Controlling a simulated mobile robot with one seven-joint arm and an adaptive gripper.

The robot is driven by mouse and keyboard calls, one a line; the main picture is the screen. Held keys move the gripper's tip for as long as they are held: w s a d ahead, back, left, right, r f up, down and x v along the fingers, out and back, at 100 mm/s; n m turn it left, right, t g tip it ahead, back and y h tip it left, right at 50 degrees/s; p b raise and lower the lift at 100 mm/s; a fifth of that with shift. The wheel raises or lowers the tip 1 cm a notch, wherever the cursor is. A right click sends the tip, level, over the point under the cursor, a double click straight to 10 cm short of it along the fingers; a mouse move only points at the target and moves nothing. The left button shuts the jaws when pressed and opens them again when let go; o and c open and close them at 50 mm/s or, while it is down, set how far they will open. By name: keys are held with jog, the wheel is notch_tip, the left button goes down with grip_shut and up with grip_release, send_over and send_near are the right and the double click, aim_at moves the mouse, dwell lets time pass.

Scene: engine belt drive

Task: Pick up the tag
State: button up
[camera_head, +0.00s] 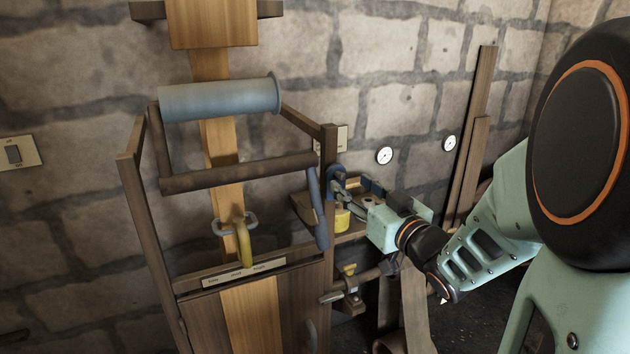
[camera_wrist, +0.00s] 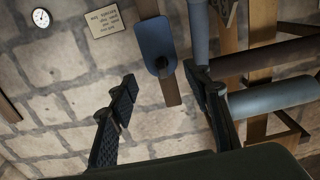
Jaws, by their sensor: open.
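A blue plate with rounded ends, which looks like the tag (camera_wrist: 154,38), hangs on a dark knob on a wooden post in the wrist view. In the head view the blue tag (camera_head: 338,174) is small and partly hidden at the frame's right post. My gripper (camera_wrist: 160,80) is open, its two dark fingers apart below the plate in the wrist view, with nothing between them. In the head view my gripper (camera_head: 343,194) is close to the post; I cannot tell whether it touches anything.
A blue-grey lever (camera_head: 317,207) hangs just left of my gripper. The wooden frame carries a grey roller (camera_head: 220,98) and a dark bar (camera_head: 238,171). A yellow object (camera_head: 342,218) is below my gripper by a shelf. A paper note (camera_wrist: 106,21) is on the stone wall.

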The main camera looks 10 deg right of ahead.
aim_at(343, 177)
jog(key=shift+p+x, duration=0.5)
jog(key=shift+x, duration=2.25)
jog(key=shift+s+a, duration=0.1)
jog(key=shift+a, duration=0.05)
jog(key=shift+c, duration=0.5)
jog(key=c, duration=0.6)
jog(key=shift+r, duration=0.35)
